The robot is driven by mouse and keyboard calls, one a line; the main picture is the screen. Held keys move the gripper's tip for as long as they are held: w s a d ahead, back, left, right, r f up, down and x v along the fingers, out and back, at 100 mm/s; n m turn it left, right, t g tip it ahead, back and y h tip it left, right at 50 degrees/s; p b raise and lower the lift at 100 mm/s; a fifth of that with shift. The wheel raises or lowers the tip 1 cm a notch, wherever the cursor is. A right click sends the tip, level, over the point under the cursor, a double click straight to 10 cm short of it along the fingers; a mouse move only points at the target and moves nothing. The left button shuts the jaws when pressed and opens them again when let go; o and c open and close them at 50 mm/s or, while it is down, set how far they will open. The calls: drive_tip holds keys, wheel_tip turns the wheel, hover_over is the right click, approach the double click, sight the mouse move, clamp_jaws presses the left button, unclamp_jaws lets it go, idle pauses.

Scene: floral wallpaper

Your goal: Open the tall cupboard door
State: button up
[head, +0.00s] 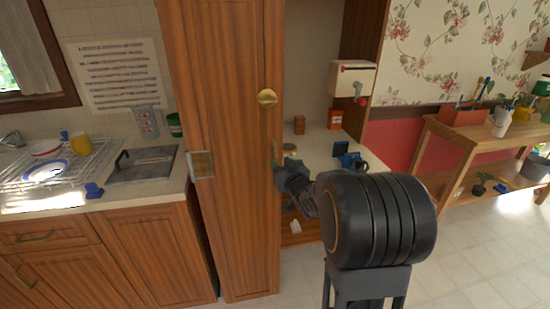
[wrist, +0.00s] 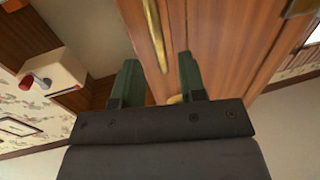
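The tall cupboard door (head: 235,150) is brown wood and stands upright in the middle left of the head view. It looks shut, though its edges are partly hidden. In the wrist view the bar handle (wrist: 154,32) runs down the wood panel. Its lower end shows between the two green fingertips of my gripper (wrist: 158,61). The fingers are apart and open. I cannot tell how deep the bar sits between them.
A counter (head: 110,198) with a dish rack (head: 75,165) is at left. Right of the cupboard is a shelf niche with a white grinder box (head: 351,80). A wooden plant bench (head: 490,140) stands at right, with open tiled floor (head: 470,240) before it.

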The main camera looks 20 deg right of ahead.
sight(276, 159)
drive_tip(key=shift+w, duration=2.5)
drive_tip(key=shift+c, duration=0.4)
clamp_jaws()
